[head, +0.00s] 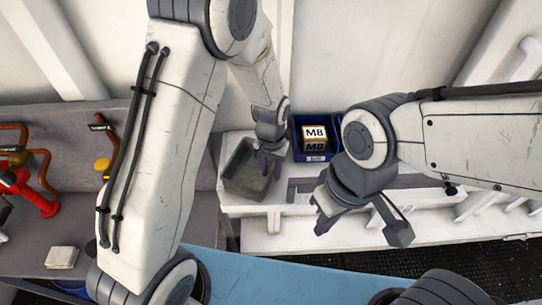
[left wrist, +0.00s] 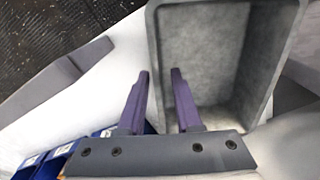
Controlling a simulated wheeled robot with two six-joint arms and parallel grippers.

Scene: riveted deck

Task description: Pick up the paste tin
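I cannot make out a paste tin in either view. My left gripper (head: 268,170) reaches down at the grey open bin (head: 243,182) on the white ledge. In the left wrist view its two purple fingers (left wrist: 160,73) are apart with nothing between them, so it is open. They overlap the near-left wall of the grey bin (left wrist: 215,50), whose visible inside is empty. My right gripper (head: 362,228) hangs in front of the ledge, with its fingers wide apart and empty. My left arm hides part of the bench and ledge.
A blue bin (head: 298,152) holding an M8 box (head: 315,138) stands right of the grey bin. Blue bins (left wrist: 55,162) edge the left wrist view. A red valve (head: 42,203) and a white stack (head: 61,257) are at left. A light blue surface (head: 285,275) lies in front.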

